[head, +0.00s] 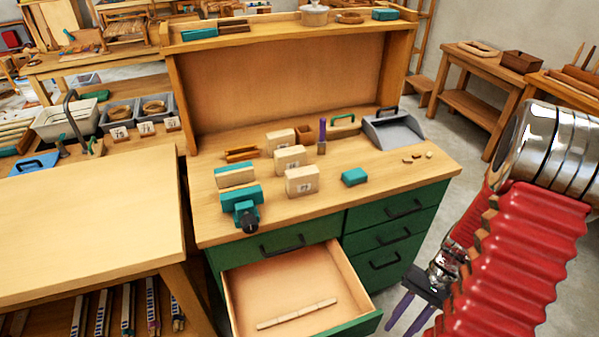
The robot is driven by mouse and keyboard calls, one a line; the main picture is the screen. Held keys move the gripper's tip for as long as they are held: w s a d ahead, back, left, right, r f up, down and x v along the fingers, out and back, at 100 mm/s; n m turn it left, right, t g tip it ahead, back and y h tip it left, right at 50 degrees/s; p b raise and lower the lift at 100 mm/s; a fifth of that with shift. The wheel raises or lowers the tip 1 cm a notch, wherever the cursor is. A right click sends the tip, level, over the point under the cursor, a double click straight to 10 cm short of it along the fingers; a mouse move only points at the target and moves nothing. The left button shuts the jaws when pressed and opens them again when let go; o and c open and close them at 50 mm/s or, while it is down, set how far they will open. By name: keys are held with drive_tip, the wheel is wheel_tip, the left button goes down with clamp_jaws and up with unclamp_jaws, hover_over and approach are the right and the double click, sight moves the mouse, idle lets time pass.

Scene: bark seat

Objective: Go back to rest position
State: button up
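My gripper (398,331) hangs low at the right of the head view, beside the front right corner of the open drawer (352,326). Its two purple fingers point down and stand apart, with nothing seen between them. My red ribbed arm covers part of the gripper's right side. The drawer is pulled out of the green-fronted workbench (335,165). A thin pale wooden strip (297,313), marked off in sections, lies inside near the front of the drawer.
On the bench stand several numbered wooden blocks (301,181), a teal vise (241,207), a teal block (354,177) and a grey dustpan (394,131). Small scraps (417,158) lie near the right edge. Another table (85,230) adjoins at left. Floor shows between bench and right-hand tables.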

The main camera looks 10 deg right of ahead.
drive_tip(key=w+a+r+n+t+h, duration=0.1)
drive_tip(key=w+a+r+h, duration=0.15)
drive_tip(key=r, duration=0.45)
drive_tip(key=w+a+r+n+t+h, duration=0.1)
drive_tip(key=w+r+n+t+h, duration=0.15)
drive_tip(key=r, duration=0.45)
drive_tip(key=a+r+n+t+h, duration=0.1)
drive_tip(key=a+r+n+t, duration=0.3)
drive_tip(key=a+r, duration=0.8)
wheel_tip(320, 180, up, 4)
drive_tip(key=shift+s+a+r+t, duration=0.1)
drive_tip(key=shift+s+a+t, duration=0.1)
drive_tip(key=shift+t, duration=0.65)
drive_tip(key=shift+a, duration=0.1)
